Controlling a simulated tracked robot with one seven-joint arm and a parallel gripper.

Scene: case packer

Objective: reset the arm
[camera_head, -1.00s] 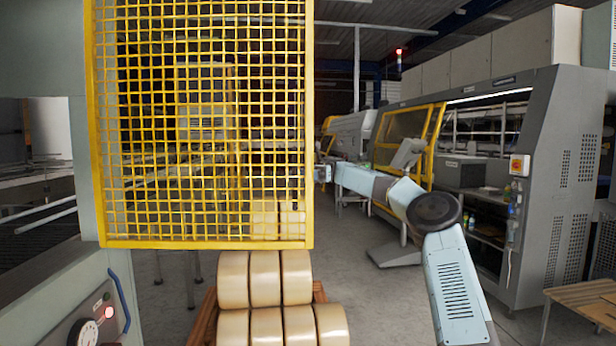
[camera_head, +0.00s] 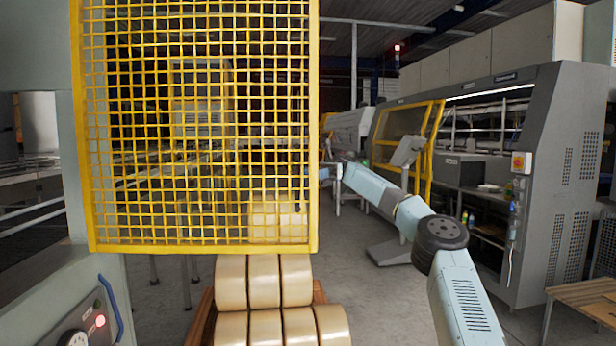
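My arm (camera_head: 465,300) rises from the lower right, bends at a dark round joint (camera_head: 441,238) and reaches away toward the middle of the view. My gripper (camera_head: 326,172) is at the far end of the arm, close to the right edge of the yellow mesh guard (camera_head: 314,200). It is small, and its fingers cannot be made out. Nothing held can be seen at it.
Tan rolls (camera_head: 264,281) are stacked on a wooden pallet (camera_head: 207,317) below the mesh guard. A grey machine (camera_head: 545,190) with a yellow-framed door stands at right. A wooden table (camera_head: 586,303) is at lower right. Grey floor (camera_head: 385,300) lies open between rolls and machine.

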